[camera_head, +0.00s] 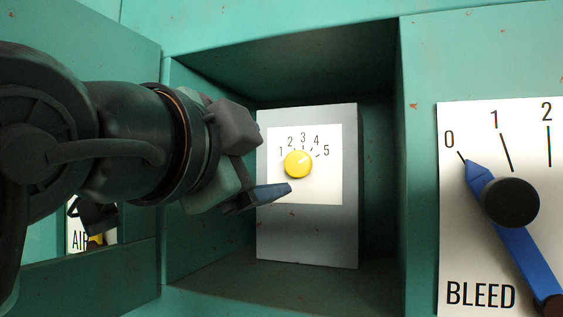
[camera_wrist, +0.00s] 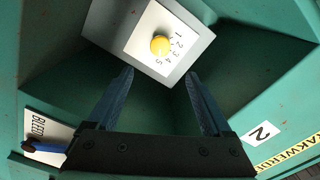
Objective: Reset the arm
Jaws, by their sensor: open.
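My gripper (camera_head: 275,165) comes in from the left in the head view, in front of the recessed box with the dial. In the wrist view my gripper (camera_wrist: 160,85) is open, with its two blue-grey fingers apart and nothing between them. Ahead of them a yellow knob (camera_head: 298,164) sits on a white dial plate (camera_head: 328,185) marked 1 to 5. The knob also shows in the wrist view (camera_wrist: 159,45), beyond the fingertips and apart from them. Its mark appears to point between 4 and 5 in the head view.
A grey box (camera_head: 308,235) carries the dial inside a green recess (camera_head: 385,200) with walls close around. At right is a BLEED panel (camera_head: 460,240) with a blue lever (camera_head: 525,255), its tip near 0. An AIR label (camera_head: 79,240) shows at left, partly hidden by my arm.

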